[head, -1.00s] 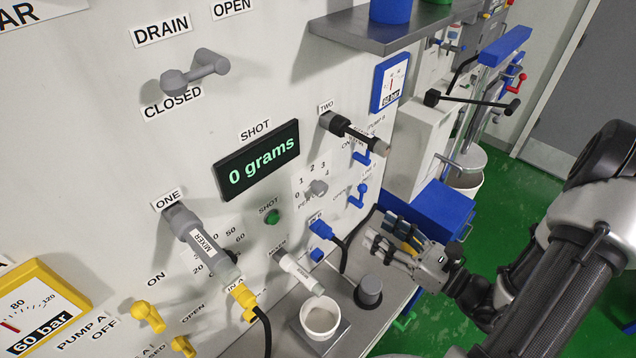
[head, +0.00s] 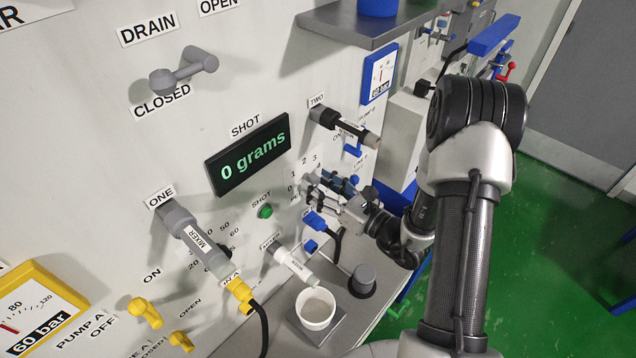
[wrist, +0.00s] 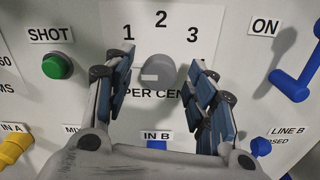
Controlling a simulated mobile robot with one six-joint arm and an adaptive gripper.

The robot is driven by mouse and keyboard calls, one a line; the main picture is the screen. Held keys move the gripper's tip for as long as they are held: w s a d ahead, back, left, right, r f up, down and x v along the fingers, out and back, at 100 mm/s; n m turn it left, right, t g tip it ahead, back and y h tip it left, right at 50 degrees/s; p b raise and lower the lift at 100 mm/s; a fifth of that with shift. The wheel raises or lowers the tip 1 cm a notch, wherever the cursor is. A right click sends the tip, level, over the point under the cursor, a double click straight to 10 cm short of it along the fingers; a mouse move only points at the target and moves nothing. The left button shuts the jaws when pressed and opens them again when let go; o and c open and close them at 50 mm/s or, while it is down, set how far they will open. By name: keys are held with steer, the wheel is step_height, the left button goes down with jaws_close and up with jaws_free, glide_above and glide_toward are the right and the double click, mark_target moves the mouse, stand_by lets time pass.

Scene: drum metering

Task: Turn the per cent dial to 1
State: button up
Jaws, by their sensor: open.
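The per cent dial (wrist: 158,72) is a grey round knob on the white panel, seen in the wrist view under the numbers 1, 2 and 3. A small pale mark shows on its lower left face; I cannot tell surely which number it points to. My gripper (wrist: 153,82) is open, with one blue-padded finger on each side of the dial and a visible gap to both. In the head view my gripper (head: 330,186) is at the panel and largely covers the dial and its label.
The green SHOT button (wrist: 57,66) is left of the dial. A blue ON lever (wrist: 293,82) is at the right. Below are the blue IN B connector (head: 313,220) and the MIXER nozzle (head: 294,263). A white cup (head: 316,307) stands below. The display (head: 247,154) reads 0 grams.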

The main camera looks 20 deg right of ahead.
steer(key=shift+w+a, duration=0.25)
steer(key=shift+w, duration=0.15)
steer(key=c, duration=1.1)
